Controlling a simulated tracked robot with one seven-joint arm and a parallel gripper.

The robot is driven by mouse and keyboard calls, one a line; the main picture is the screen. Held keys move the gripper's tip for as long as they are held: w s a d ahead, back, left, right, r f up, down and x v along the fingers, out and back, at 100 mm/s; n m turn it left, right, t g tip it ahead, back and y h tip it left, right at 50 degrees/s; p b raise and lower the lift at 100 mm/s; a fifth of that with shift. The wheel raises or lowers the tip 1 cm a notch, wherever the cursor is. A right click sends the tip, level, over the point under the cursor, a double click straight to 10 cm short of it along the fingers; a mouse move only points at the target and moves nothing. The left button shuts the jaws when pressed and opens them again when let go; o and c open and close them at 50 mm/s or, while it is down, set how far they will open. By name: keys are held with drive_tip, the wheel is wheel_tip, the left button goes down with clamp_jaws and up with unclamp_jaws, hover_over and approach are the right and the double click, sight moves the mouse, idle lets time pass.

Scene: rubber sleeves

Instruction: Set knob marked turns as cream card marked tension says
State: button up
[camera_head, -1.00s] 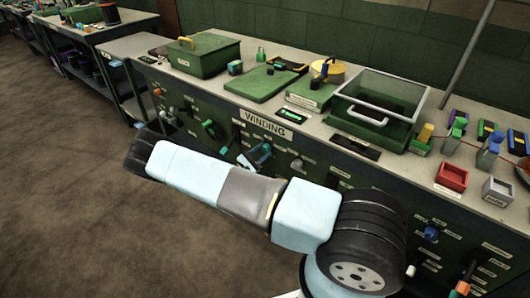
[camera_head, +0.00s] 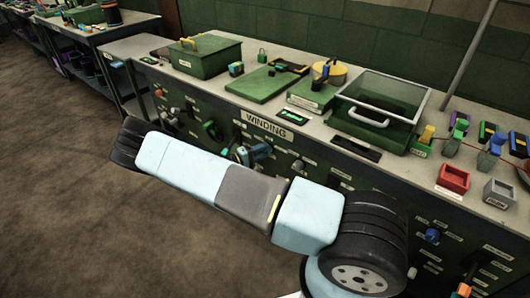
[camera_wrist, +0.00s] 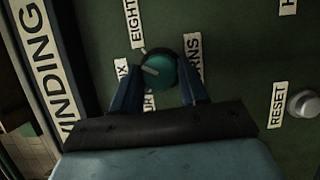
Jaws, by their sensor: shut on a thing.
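The teal knob (camera_wrist: 162,72) is on the dark green panel in the wrist view, with a white pointer line aimed left and slightly up. Around it are white labels reading EIGHT (camera_wrist: 134,22), partly hidden "IX" (camera_wrist: 122,73) and "OR", and "RNS" (camera_wrist: 194,52) at the right. My gripper (camera_wrist: 159,80) has one blue finger on each side of the knob and is shut on it. In the head view my gripper (camera_head: 260,152) is at the bench front under the WINDING sign (camera_head: 266,126). I cannot make out a card marked tension in either view.
A grey knob (camera_wrist: 303,104) labelled RESET sits to the right in the wrist view. The bench top holds a clear-lidded green box (camera_head: 380,108), a red tray (camera_head: 453,179) and a grey tray (camera_head: 498,193). The floor (camera_head: 70,220) in front is clear.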

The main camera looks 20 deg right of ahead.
drive_tip(key=shift+s+f+m+y, duration=0.1)
drive_tip(key=shift+m+y, duration=0.8)
drive_tip(key=shift+m, duration=1)
drive_tip(key=o, duration=1)
drive_tip(key=v, duration=1.3)
drive_tip(key=shift+a, duration=0.4)
